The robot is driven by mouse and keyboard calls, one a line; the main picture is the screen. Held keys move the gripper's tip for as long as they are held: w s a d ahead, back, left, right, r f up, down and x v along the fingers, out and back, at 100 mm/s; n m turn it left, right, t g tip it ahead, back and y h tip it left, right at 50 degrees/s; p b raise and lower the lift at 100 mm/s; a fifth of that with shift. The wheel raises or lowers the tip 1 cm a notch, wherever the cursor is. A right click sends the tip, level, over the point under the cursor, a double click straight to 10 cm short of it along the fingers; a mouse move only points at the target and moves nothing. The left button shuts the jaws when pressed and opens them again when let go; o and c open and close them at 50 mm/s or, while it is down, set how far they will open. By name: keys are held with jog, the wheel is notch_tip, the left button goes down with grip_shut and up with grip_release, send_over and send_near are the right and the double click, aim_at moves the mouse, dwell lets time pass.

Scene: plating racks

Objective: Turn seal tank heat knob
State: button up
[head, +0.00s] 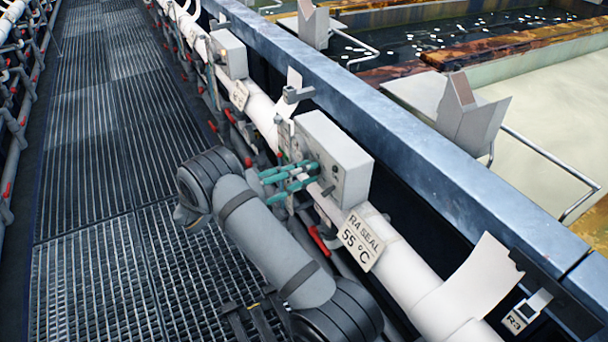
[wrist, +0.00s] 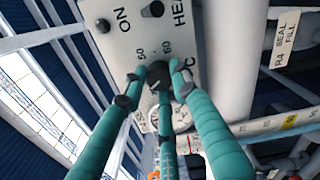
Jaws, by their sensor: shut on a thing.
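The pale control box (head: 336,158) is fixed beside the white pipe in the middle of the head view. In the wrist view its light panel (wrist: 188,40) carries the words ON and part of HEAT. A dark round heat knob (wrist: 158,71) sits low on the panel, with the marks 50 and 60 just above it. My gripper (head: 312,173) reaches the box's front with its teal fingers. In the wrist view two fingertips close on the knob's left and right, and a third finger comes from below. My gripper is shut on the knob, whose lower part the fingers hide.
A sign reading R4 SEAL 55 °C (head: 360,240) hangs on the pipe right of the box. The tank's blue rim (head: 425,150) runs behind it. Red-handled valves (head: 319,240) line the pipes below. The grating walkway (head: 100,150) is clear to the left.

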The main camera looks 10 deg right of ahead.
jog(key=shift+r+m+b, duration=0.15)
jog(key=shift+m+b, duration=9.3)
jog(key=shift+m, duration=2.85)
jog(key=shift+w+r, duration=0.1)
jog(key=o, duration=1.1)
jog(key=shift+o, duration=0.2)
